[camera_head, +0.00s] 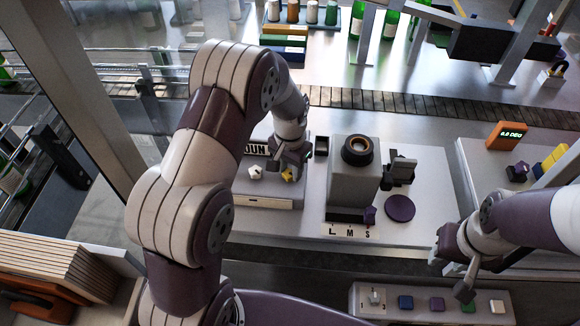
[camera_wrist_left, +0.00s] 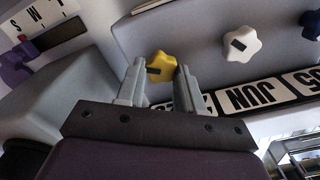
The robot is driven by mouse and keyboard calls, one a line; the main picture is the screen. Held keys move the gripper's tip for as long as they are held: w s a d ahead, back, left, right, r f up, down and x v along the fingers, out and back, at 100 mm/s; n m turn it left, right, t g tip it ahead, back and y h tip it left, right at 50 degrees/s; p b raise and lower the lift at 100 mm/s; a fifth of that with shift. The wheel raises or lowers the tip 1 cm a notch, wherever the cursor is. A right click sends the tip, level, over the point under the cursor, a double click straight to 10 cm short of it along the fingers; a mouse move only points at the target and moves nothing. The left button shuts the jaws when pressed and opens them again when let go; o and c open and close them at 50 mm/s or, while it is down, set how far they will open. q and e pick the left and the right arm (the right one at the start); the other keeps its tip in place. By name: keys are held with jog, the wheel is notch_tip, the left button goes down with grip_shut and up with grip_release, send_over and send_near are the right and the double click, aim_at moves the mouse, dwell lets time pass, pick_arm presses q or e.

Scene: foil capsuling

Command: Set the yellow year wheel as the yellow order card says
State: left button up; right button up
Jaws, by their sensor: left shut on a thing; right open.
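The yellow year wheel (camera_wrist_left: 160,66) is a small lobed knob with a dark mark, on a grey box with a lettered strip (camera_wrist_left: 252,95) reading "JUN" and "05". My left gripper (camera_wrist_left: 161,84) is shut on the yellow wheel, one finger on each side. In the head view the wheel (camera_head: 288,174) shows partly below my left gripper (camera_head: 290,163). The strip's year end is hidden behind a finger. My right gripper (camera_head: 453,278) is open and empty at the lower right. I cannot make out a yellow order card.
A white knob (camera_wrist_left: 241,44) and a blue knob (camera_wrist_left: 311,24) sit beside the yellow wheel. A grey capsuling unit (camera_head: 354,185) stands to the right, with a purple disc (camera_head: 400,208). A panel with coloured buttons (camera_head: 430,303) lies in front. An orange display (camera_head: 507,135) stands at right.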

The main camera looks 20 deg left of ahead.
aim_at(290, 172)
pick_arm(q)
jog(key=shift+w+r, duration=0.15)
dwell(0.3)
jog(key=o, duration=1)
jog(key=shift+o, duration=0.2)
notch_tip(290, 172, up, 13)
jog(key=shift+f, duration=0.2)
